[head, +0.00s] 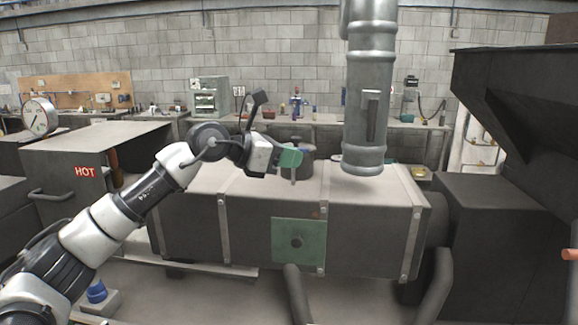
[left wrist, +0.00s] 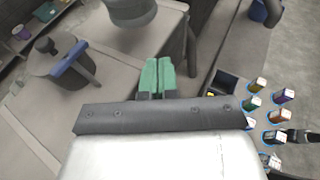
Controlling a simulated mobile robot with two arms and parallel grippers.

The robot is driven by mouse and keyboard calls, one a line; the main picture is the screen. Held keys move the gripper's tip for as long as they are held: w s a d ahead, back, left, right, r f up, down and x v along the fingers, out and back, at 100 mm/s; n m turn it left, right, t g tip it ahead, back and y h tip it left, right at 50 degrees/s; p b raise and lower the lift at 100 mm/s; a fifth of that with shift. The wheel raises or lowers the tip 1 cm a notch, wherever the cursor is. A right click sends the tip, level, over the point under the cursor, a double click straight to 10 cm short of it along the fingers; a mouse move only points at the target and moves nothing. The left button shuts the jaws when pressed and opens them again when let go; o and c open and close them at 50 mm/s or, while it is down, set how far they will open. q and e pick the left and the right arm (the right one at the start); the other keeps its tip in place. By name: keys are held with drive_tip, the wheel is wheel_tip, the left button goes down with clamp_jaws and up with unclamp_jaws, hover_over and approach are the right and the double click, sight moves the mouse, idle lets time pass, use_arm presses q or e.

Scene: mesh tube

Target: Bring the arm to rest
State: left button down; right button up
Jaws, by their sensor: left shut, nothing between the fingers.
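My left arm reaches in from the left in the head view. Its gripper (head: 291,160) is over the top of the long dark metal box (head: 375,205), left of the hanging grey pipe (head: 370,95). In the left wrist view the green fingertips (left wrist: 157,76) lie side by side and shut, with nothing between them.
A dark cylindrical part (head: 305,165) stands on the box behind the gripper. A box marked HOT (head: 85,172) is at the left, a dark hopper (head: 520,100) at the right.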

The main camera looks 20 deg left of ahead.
use_arm(q)
drive_tip(key=shift+s, duration=0.15)
drive_tip(key=shift+s, duration=0.15)
